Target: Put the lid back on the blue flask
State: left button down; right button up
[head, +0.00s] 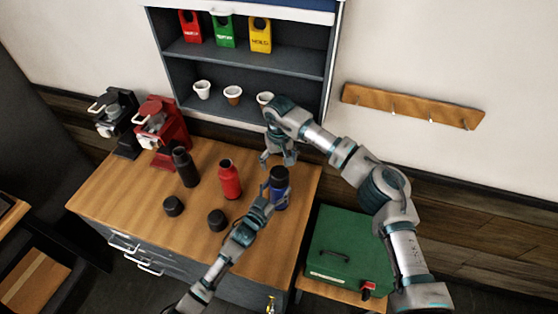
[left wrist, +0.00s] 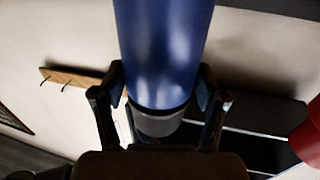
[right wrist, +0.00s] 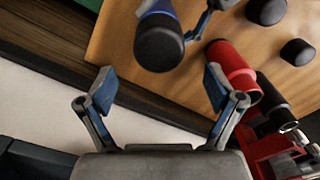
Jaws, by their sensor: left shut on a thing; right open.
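The blue flask (head: 279,200) stands at the right end of the wooden table. A dark lid (head: 279,173) sits on its top; the lid faces the camera in the right wrist view (right wrist: 158,48). I cannot tell whether it is fully tight. My left gripper (head: 271,191) is shut around the blue flask; in the left wrist view the flask (left wrist: 165,50) is between its fingers. My right gripper (head: 279,157) is open and empty, just behind and above the lid, apart from it. In the right wrist view its spread fingers (right wrist: 160,88) are clear of the lid.
An open red flask (head: 230,180) and an open black flask (head: 185,168) stand to the left. Two loose dark lids (head: 173,206) (head: 217,220) lie in front. Red and black brewers (head: 160,130) stand behind. A shelf (head: 250,57) and green box (head: 350,245) are nearby.

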aim_at(279, 171)
jog(key=shift+n, duration=0.9)
jog(key=shift+f, duration=4)
